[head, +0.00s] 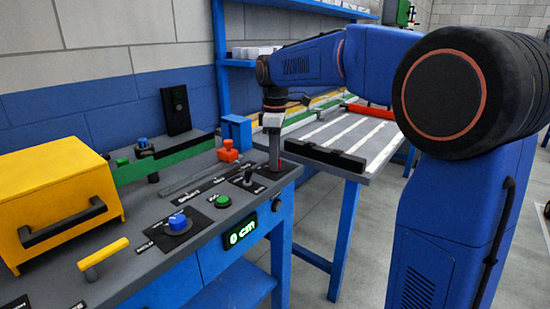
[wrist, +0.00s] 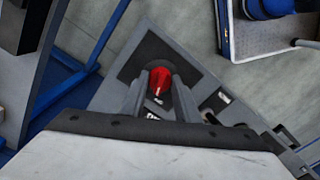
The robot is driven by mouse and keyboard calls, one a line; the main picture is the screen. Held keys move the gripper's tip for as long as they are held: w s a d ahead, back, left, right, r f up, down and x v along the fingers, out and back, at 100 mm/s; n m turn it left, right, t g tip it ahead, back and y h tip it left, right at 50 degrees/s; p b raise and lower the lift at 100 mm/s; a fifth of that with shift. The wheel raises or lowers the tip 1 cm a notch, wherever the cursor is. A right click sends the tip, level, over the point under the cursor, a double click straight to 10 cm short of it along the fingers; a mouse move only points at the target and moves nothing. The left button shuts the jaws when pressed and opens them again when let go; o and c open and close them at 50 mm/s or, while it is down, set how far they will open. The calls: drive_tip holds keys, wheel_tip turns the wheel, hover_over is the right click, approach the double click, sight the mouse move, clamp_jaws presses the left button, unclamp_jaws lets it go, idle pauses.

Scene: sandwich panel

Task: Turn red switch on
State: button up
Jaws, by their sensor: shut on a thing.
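The red switch (wrist: 160,80) is a round red knob with a pale pointer line, on a dark plate at the corner of the grey control panel. In the wrist view my gripper (wrist: 159,88) has one finger on each side of the knob and is shut on it. In the head view my gripper (head: 274,163) points straight down at the right end of the panel (head: 150,207). There the knob is mostly hidden behind the fingers.
A yellow box (head: 55,195) stands at left. A grey worktable (head: 372,140) stands behind at right.

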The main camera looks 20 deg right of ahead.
drive_tip(key=m, duration=0.5)
drive_tip(key=shift+m, duration=0.3)
drive_tip(key=m, duration=0.5)
drive_tip(key=shift+m, duration=0.3)
drive_tip(key=o, duration=1)
drive_tip(key=shift+o, duration=0.2)
wheel_tip(320, 180, up, 18)
drive_tip(key=shift+f, duration=0.25)
